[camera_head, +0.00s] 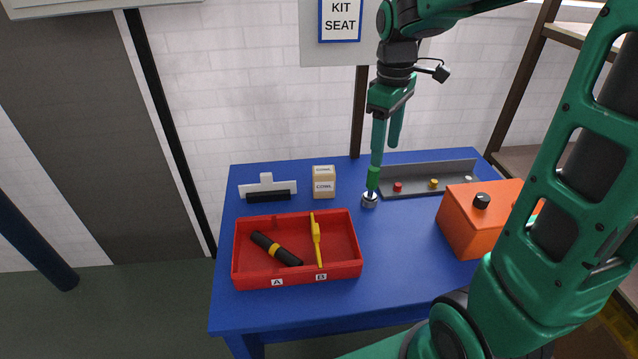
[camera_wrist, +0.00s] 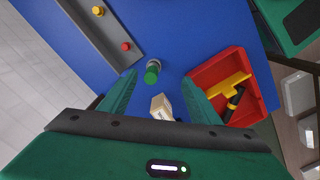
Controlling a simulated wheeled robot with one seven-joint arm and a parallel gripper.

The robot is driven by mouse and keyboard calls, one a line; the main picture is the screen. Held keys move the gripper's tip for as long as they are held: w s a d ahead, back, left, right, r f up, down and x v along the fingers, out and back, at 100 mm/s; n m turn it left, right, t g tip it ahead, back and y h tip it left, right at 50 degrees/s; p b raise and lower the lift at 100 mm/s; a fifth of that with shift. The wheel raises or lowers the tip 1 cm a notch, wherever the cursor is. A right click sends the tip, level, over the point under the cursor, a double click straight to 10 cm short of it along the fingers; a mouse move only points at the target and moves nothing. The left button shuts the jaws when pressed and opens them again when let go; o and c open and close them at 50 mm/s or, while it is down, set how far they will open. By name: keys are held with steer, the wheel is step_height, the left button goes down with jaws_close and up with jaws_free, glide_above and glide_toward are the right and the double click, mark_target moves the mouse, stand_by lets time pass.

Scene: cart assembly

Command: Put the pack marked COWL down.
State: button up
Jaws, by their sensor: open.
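The pack marked COWL (camera_head: 324,187) is a small cream box with labels on its top and front. It stands upright at the back of the blue table, behind the red tray. It also shows in the wrist view (camera_wrist: 161,106), partly hidden behind my gripper's body. My gripper (camera_head: 384,158) points down, its fingers apart and empty, to the right of the pack in the head view. In the wrist view the pack appears between my open fingers (camera_wrist: 158,88), but I see no contact.
A green-topped grey knob (camera_head: 370,199) stands beside the pack. The red tray (camera_head: 297,282) holds a black-and-yellow cylinder and a yellow tool. A white-and-black holder (camera_head: 267,188), a grey rail with coloured knobs (camera_head: 415,191) and an orange box (camera_head: 470,222) flank them. The table's front right is clear.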

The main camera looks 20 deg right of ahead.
steer(key=w+a+f+n, duration=0.2)
steer(key=w+a+n, duration=0.5)
steer(key=w+a, duration=0.35)
steer(key=n, duration=0.1)
glide_above(323, 169)
steer(key=f, duration=0.5)
steer(key=shift+w+a, duration=0.15)
steer(key=shift+a, duration=0.1)
steer(key=f, duration=0.5)
steer(key=shift+s+d, duration=0.25)
steer(key=shift+d, duration=0.1)
steer(key=shift+f, duration=0.6)
steer(key=c, duration=1.3)
steer(key=shift+r, duration=0.1)
steer(key=shift+c, duration=0.2)
